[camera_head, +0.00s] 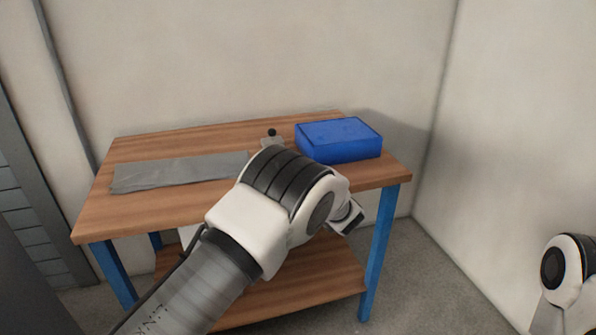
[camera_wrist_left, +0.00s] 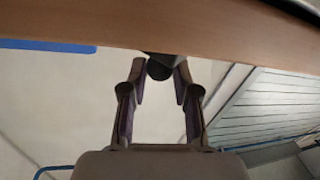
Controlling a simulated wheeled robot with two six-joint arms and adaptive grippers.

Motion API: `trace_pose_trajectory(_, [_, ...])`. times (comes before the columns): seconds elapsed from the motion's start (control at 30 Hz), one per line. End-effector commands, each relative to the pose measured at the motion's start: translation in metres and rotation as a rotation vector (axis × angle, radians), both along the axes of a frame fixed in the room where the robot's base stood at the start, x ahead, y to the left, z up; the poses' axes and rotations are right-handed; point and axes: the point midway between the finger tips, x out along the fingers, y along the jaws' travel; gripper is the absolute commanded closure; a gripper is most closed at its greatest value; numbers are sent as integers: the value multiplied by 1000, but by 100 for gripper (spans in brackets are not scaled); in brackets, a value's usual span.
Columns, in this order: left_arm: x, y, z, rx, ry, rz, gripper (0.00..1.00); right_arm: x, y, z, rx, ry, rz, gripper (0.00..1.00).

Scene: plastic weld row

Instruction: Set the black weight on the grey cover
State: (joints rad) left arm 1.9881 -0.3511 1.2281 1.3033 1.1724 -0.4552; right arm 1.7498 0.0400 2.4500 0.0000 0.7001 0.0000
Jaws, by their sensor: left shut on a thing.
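The black weight (camera_head: 272,132) shows as a small dark knob just beyond my left arm, at the middle of the table. A small grey part sits right below the knob; I cannot tell whether it belongs to the weight or to my fingers. In the left wrist view, the weight's round dark knob (camera_wrist_left: 158,71) is between the fingertips of my left gripper (camera_wrist_left: 160,83), which is shut on it. I cannot tell whether the weight touches the table. The grey cover (camera_head: 180,173) lies flat on the table's left part, left of the weight. My right gripper is out of view.
A blue box (camera_head: 340,140) stands on the table (camera_head: 160,210), close to the right of the weight. My left arm hides the table's front middle. A wall is behind the table. The table's front left corner is clear.

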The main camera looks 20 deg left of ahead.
Motion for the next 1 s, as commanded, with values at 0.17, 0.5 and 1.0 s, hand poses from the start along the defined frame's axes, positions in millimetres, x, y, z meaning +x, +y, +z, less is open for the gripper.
trace_pose_trajectory(0.17, [17,5,-5,-2,-3,1,100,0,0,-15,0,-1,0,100])
trace_pose_trajectory(0.5, [43,10,3,2,1,-1,100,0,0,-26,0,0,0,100])
trace_pose_trajectory(1.0, [43,10,-1,0,3,0,45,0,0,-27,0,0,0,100])
